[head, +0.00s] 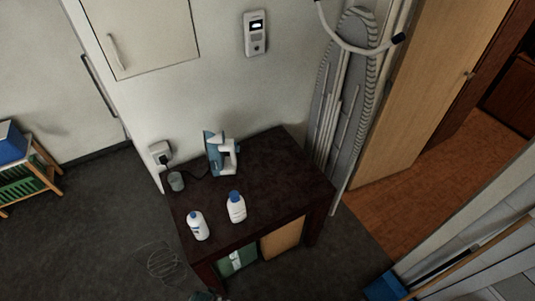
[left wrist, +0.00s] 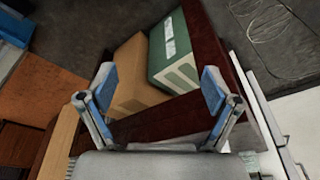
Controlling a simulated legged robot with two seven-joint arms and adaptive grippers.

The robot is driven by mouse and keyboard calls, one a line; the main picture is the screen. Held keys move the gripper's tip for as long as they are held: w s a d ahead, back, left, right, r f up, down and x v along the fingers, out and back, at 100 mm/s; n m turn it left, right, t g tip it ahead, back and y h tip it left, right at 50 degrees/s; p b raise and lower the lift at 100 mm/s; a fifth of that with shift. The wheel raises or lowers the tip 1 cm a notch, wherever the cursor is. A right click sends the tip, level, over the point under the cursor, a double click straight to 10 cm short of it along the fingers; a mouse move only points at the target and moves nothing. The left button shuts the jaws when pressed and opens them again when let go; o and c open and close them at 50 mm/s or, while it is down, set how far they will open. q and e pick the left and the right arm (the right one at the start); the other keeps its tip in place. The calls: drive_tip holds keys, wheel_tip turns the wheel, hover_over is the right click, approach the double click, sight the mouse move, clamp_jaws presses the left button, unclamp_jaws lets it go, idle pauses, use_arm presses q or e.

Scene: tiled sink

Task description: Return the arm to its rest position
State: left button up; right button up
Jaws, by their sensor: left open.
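My left gripper (left wrist: 159,84) shows in the left wrist view with its two blue-tipped fingers spread wide apart. Nothing is between the fingers. Beyond them are a green box (left wrist: 172,48) and a brown box (left wrist: 135,72), under the dark table (left wrist: 215,30). In the head view a small grey-blue piece shows at the bottom edge, below the table; I cannot tell for sure that it is my gripper. My right gripper is in neither view.
An ironing board (head: 347,95) leans on the wall. Dark floor (head: 95,230) at left is mostly open.

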use_arm(q)
drive_tip(key=s+a+f+g, duration=0.1)
drive_tip(key=s+f, duration=0.4)
drive_tip(key=f, duration=0.5)
drive_tip(key=s+f, duration=0.4)
drive_tip(key=f, duration=0.5)
drive_tip(key=s+a+f, duration=0.2)
drive_tip(key=s+f, duration=0.5)
drive_tip(key=s, duration=0.4)
drive_tip(key=shift+s+a+f+g, duration=0.25)
drive_tip(key=shift+s+g, duration=0.05)
drive_tip(key=shift+g, duration=0.1)
